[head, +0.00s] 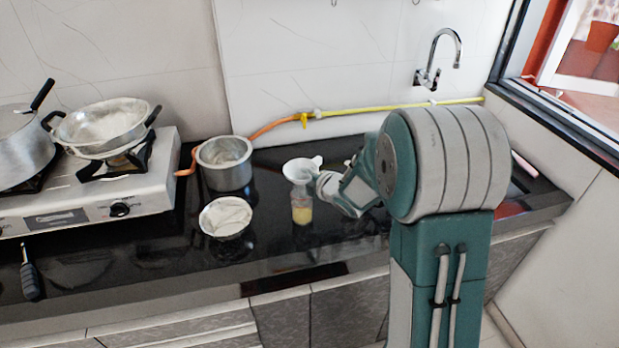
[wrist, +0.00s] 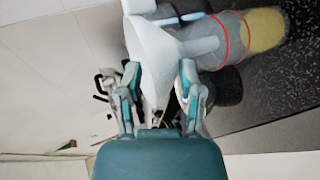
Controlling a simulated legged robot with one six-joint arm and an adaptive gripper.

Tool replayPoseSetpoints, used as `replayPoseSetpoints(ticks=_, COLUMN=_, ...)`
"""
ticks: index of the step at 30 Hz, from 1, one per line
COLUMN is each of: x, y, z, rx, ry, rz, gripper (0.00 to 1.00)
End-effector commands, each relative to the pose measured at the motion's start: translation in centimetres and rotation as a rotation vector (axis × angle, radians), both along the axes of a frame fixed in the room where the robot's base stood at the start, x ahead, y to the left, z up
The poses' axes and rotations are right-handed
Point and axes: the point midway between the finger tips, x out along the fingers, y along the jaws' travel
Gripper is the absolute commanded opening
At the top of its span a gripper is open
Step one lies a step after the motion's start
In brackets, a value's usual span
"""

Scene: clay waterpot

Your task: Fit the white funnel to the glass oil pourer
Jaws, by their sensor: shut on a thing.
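The white funnel (head: 301,167) is in my gripper (head: 318,181), mouth up, above the pourer in the head view. In the wrist view my gripper (wrist: 160,78) has a finger on each side of the white funnel (wrist: 153,50) and is shut on it. The glass oil pourer (head: 301,208) stands upright on the black counter with yellow oil low inside. It also shows at the upper right of the wrist view (wrist: 232,38), with a red ring around it and its narrow end towards the funnel. I cannot tell whether the spout is inside the neck.
A white-lined bowl (head: 226,216) and a steel pot (head: 224,163) stand left of the pourer. A gas stove (head: 110,190) with pans is farther left. A yellow and orange hose (head: 370,109) runs along the wall. The counter in front of the pourer is clear.

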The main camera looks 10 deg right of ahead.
Motion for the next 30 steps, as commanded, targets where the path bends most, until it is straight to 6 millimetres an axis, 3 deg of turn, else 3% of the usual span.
replayPoseSetpoints(ticks=3, x=0.0, y=0.0, z=0.0, rx=0.000, ry=0.000, rz=0.000, gripper=0.03)
replayPoseSetpoints(ticks=4, x=0.0, y=0.0, z=0.0, rx=0.000, ry=0.000, rz=0.000, gripper=0.53)
replayPoseSetpoints(ticks=6, x=0.0, y=0.0, z=0.0, rx=0.000, ry=0.000, rz=0.000, gripper=0.84)
replayPoseSetpoints(ticks=7, x=0.0, y=0.0, z=0.0, rx=0.000, ry=0.000, rz=0.000, gripper=0.88)
replayPoseSetpoints(ticks=20, x=-0.2, y=-0.1, z=0.1, rx=0.000, ry=0.000, rz=-0.001, gripper=0.88)
replayPoseSetpoints(ticks=30, x=-4.7, y=-1.5, z=2.4, rx=-0.001, ry=-0.002, rz=-0.004, gripper=0.88)
